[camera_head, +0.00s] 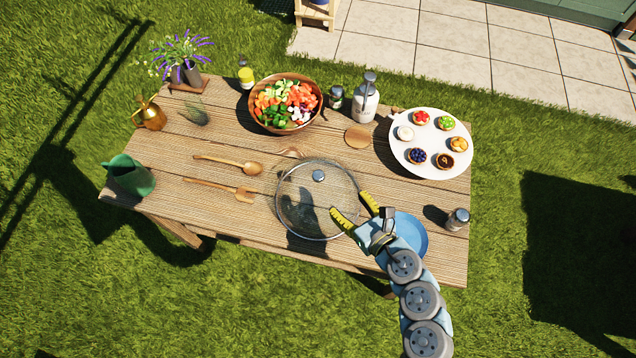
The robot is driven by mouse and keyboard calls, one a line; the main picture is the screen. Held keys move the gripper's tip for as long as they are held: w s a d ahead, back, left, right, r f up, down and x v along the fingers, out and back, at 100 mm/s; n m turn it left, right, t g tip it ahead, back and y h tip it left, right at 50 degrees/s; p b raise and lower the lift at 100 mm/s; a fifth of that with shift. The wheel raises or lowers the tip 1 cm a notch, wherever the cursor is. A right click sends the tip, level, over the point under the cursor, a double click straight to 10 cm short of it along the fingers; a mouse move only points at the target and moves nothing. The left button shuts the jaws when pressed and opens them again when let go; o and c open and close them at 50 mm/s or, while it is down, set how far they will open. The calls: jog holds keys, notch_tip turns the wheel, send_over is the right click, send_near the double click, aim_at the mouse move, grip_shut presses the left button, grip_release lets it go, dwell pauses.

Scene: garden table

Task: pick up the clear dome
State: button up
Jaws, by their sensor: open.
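The clear dome (302,197) is a round transparent cover with a dark rim and a small grey knob (318,176) on top. It sits near the front middle of the wooden table. My gripper (355,204) has yellow finger pads and is open and empty. It is at the dome's right side, with its left finger overlapping the dome's rim in the picture. I cannot tell whether it touches. My arm comes in from the lower right and partly covers a blue plate (412,232).
A white platter (431,167) of tarts is right. A salad bowl (283,122), a white bottle (367,98) and a shaker (335,97) stand at the back. A pepper mill (457,219) is at the right edge.

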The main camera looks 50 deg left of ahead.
send_near(320, 177)
jog(key=shift+w+p+x, duration=0.15)
jog(key=shift+p+x, duration=0.05)
jog(key=shift+x, duration=0.85)
jog(key=shift+w+p+x, duration=0.2)
jog(key=shift+x, duration=0.9)
jog(key=shift+w+a+f, duration=0.1)
jog(key=shift+a+f, duration=0.25)
jog(key=shift+a, duration=0.2)
jog(key=shift+s+p+x, duration=0.15)
jog(key=shift+p+x, duration=0.25)
jog(key=shift+x, duration=0.4)
jog(key=shift+s+p+x, duration=0.15)
jog(key=shift+p+x, duration=0.2)
jog(key=shift+x, duration=1.5)
jog(key=shift+r, duration=0.1)
grip_shut()
